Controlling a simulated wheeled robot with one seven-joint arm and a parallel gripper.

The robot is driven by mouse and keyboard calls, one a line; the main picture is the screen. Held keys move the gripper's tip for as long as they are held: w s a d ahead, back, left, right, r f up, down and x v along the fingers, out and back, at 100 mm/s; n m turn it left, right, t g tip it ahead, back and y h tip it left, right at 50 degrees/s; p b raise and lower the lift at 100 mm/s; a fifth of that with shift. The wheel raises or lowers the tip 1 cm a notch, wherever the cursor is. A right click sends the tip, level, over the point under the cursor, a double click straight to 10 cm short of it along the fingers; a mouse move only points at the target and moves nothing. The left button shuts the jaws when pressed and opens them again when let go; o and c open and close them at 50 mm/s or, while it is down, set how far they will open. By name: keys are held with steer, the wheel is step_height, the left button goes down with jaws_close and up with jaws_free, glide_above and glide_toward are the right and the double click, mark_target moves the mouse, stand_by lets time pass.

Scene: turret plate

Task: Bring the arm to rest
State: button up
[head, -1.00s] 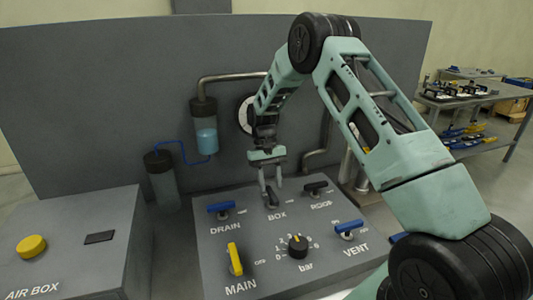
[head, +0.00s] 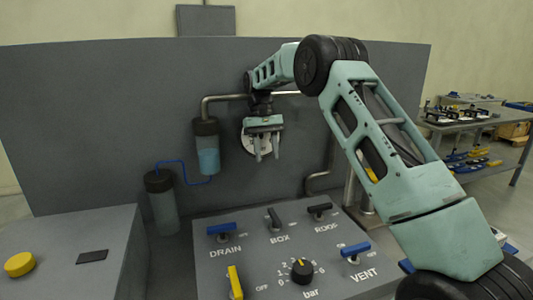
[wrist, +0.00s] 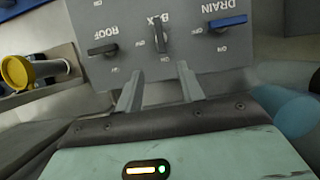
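My arm rises from the lower right, bends at the top and reaches left. My gripper (head: 267,157) points down in front of the grey back panel, well above the turret plate (head: 208,275). Its two fingers are apart with nothing between them; they also show apart in the wrist view (wrist: 159,88). Below it on the plate are the black BOX handle (head: 274,218), the blue DRAIN handle (head: 222,229) and the black ROOF handle (head: 319,208). The BOX handle also shows beyond the fingertips in the wrist view (wrist: 159,38). A round pale gauge is partly hidden behind the gripper.
The plate also bears the yellow MAIN handle (head: 235,283), the bar knob (head: 302,271) and the blue VENT handle (head: 355,249). A blue-filled cylinder (head: 207,150) and pipes stand left of the gripper. A box with a yellow button (head: 19,264) is at left.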

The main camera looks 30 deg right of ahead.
stand_by(0.4)
steer(key=s+a+n+t, duration=0.1)
steer(key=s+a+n, duration=0.1)
steer(key=s+a, duration=0.45)
steer(key=s+a+r+n, duration=0.15)
steer(key=s+a, duration=0.25)
steer(key=a, duration=0.6)
steer(key=s+a+n+t, duration=0.1)
steer(key=s+a+n, duration=0.1)
steer(key=s+a, duration=0.45)
steer(key=s+a+f+n+t, duration=0.1)
steer(key=s+a+f+n, duration=0.1)
steer(key=s, duration=0.8)
steer(key=s+a+f+n+t, duration=0.1)
steer(key=s+a+f+n, duration=0.2)
steer(key=s, duration=0.8)
steer(key=shift+s+a+h+b, duration=0.15)
steer(key=shift+s+h+b, duration=0.1)
steer(key=shift+h+b, duration=0.05)
steer(key=shift+f, duration=0.1)
